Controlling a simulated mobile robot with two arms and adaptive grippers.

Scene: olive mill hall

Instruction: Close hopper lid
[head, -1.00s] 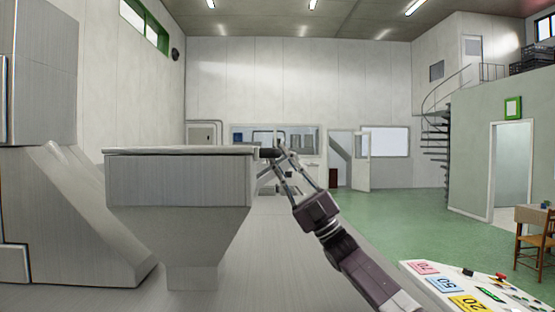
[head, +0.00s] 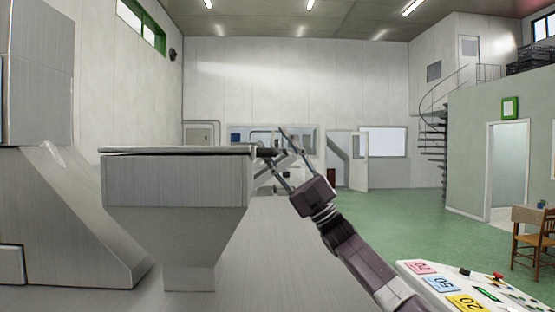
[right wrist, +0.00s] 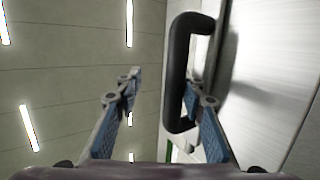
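The grey metal hopper (head: 175,185) stands left of centre in the head view. Its thin lid (head: 180,149) lies flat and level across the top, with no clear gap showing. A dark handle (head: 265,153) sticks out at the lid's right end. In the right wrist view the black handle (right wrist: 178,75) stands beside the bright metal lid (right wrist: 280,60). My right gripper (head: 275,145) is at the handle with its fingers spread. In the wrist view its open fingers (right wrist: 160,92) lie on either side of the handle bar, apart from each other. My left gripper is not in view.
A control panel (head: 470,290) with coloured labels is at the lower right. A large grey machine (head: 60,220) stands left of the hopper. A chair and table (head: 530,225) are at the far right. The green floor (head: 410,220) is open behind.

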